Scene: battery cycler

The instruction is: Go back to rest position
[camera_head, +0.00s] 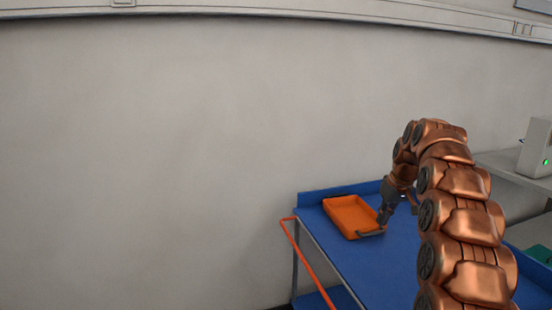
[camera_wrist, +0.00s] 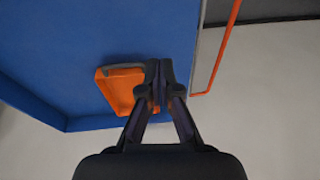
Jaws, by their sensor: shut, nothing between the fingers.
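My gripper (camera_head: 383,218) is at the end of my copper-coloured arm, above the blue cart top, close to the right side of an orange tray (camera_head: 347,214). In the wrist view my gripper (camera_wrist: 159,70) has its two dark fingers together with nothing between them. The orange tray (camera_wrist: 118,92) shows there just left of the fingertips and is partly hidden by them. The tray looks empty and has a dark handle at its near end in the head view. I cannot tell whether my fingers touch the tray.
The blue cart (camera_head: 375,264) has a raised back rim and an orange rail (camera_head: 309,262) on its left. A grey bench (camera_head: 507,166) with a white device (camera_head: 536,148) stands at the right. A plain wall rises behind. The floor left of the cart looks clear.

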